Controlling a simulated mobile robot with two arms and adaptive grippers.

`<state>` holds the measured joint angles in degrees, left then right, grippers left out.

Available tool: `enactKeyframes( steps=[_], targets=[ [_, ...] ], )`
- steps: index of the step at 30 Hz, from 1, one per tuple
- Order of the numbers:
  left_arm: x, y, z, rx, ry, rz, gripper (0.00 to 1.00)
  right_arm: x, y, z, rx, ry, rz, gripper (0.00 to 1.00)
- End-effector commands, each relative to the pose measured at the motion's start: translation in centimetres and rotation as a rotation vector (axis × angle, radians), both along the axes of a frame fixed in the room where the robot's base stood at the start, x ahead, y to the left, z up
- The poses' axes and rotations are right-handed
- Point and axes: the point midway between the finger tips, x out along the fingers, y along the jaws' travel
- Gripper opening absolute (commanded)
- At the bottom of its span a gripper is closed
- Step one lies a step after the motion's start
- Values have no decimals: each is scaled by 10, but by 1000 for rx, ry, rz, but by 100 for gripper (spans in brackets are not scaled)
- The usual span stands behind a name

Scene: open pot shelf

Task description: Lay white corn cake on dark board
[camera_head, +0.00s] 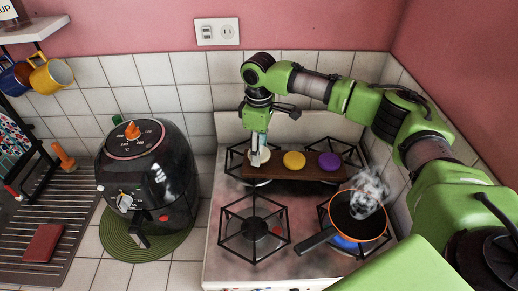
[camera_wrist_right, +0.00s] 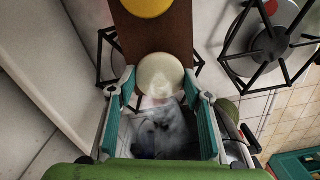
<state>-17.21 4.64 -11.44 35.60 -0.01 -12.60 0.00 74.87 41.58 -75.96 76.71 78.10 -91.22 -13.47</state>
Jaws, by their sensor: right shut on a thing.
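The white corn cake (camera_head: 261,157) is at the left end of the dark board (camera_head: 312,173). My right gripper (camera_head: 256,161) points down and is shut on the cake. In the right wrist view the white cake (camera_wrist_right: 160,75) sits between the two fingertips (camera_wrist_right: 158,84) and overlaps the near end of the board (camera_wrist_right: 150,38). I cannot tell whether the cake touches the board. A yellow cake (camera_head: 294,160) and a purple cake (camera_head: 330,161) lie on the board to the right. My left gripper is not in view.
The board lies across the back burners of the stove (camera_head: 232,203). A steaming pan (camera_head: 352,222) stands on the front right burner; the front left burner (camera_head: 254,228) is empty. A black air fryer (camera_head: 150,175) stands left of the stove. Tiled walls are close behind and at right.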

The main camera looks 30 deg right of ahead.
Motion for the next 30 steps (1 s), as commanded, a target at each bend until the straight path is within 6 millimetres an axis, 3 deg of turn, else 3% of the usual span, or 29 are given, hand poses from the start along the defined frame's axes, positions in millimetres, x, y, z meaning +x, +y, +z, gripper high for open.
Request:
enactKeyframes(
  steps=[1, 3, 16, 17, 18, 30],
  targets=[
    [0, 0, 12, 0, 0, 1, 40, -1, 0, -1, -2, 3, 0, 24],
    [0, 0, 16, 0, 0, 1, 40, 0, 0, -9, 0, 1, -1, 24],
    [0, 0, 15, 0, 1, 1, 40, 0, 1, -20, 0, 0, 0, 24],
    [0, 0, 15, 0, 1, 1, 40, 0, 1, -20, 1, -1, 0, 50],
    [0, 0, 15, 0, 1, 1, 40, 0, 1, -20, 1, -1, 0, 61],
    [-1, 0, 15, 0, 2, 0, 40, 0, 1, -16, 1, -2, 0, 62]
  ],
)
